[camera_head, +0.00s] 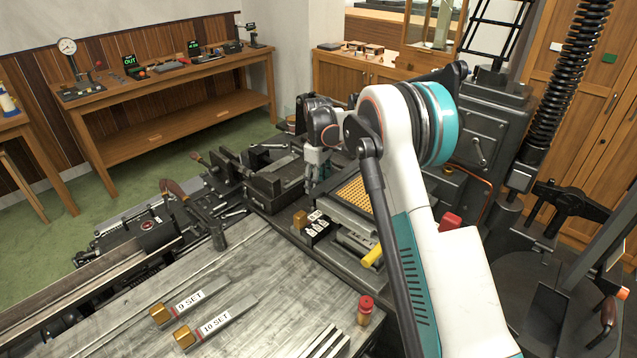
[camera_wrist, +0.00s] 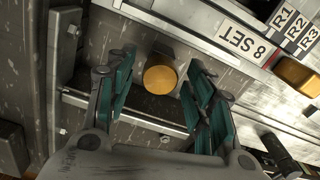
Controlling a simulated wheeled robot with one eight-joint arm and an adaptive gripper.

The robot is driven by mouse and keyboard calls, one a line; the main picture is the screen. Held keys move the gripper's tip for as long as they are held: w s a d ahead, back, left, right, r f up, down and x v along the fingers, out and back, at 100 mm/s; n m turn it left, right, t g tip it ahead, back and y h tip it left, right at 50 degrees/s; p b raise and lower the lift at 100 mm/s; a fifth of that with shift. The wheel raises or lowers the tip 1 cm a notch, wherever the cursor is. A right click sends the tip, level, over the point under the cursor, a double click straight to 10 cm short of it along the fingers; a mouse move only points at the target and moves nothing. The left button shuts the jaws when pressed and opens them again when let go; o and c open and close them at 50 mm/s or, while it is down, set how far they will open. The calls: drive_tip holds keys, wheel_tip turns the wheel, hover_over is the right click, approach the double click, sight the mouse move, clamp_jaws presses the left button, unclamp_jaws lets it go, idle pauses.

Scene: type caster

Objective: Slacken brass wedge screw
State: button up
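A round brass screw head (camera_wrist: 160,78), which I take to be the wedge screw, shows in the middle of the wrist view on a grey metal fitting. My gripper (camera_wrist: 160,64) is open, with a teal-lined finger on each side of it. A gap shows on both sides, and I see no contact; the height above it is hard to judge. In the head view my gripper (camera_head: 318,172) points down over the machine bed behind the wooden grid, and this screw is hidden there. An "8 SET" plate (camera_wrist: 243,40) lies right of the screw.
A brass block (camera_wrist: 299,76) and R1–R3 labels (camera_wrist: 293,28) sit to the right. In the head view, "9 SET" (camera_head: 190,300) and "10 SET" (camera_head: 215,322) wedges, a red-topped brass piece (camera_head: 365,308) and a yellow handle (camera_head: 372,256) lie nearer. A vise-like block (camera_head: 275,185) stands left of my gripper.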

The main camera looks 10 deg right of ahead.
wheel_tip(320, 180, up, 12)
idle(0.8)
drive_tip(key=s+r+m+t+b, duration=0.1)
drive_tip(key=s+r+m, duration=0.1)
drive_tip(key=s+r, duration=0.35)
drive_tip(key=s+r+m+t, duration=0.1)
drive_tip(key=s+r, duration=0.2)
drive_tip(key=s, duration=0.6)
drive_tip(key=s+r+m+t+b, duration=0.15)
drive_tip(key=s+r, duration=0.25)
drive_tip(key=s, duration=0.4)
drive_tip(key=s+f+m+t, duration=0.2)
drive_tip(key=s+f, duration=0.3)
drive_tip(key=s, duration=0.6)
drive_tip(key=s+f+m+t, duration=0.1)
drive_tip(key=s+f, duration=0.3)
drive_tip(key=s, duration=0.7)
drive_tip(key=shift+f+m+t+b, duration=0.3)
drive_tip(key=shift+f+m+t, duration=0.1)
drive_tip(key=shift+m, duration=0.35)
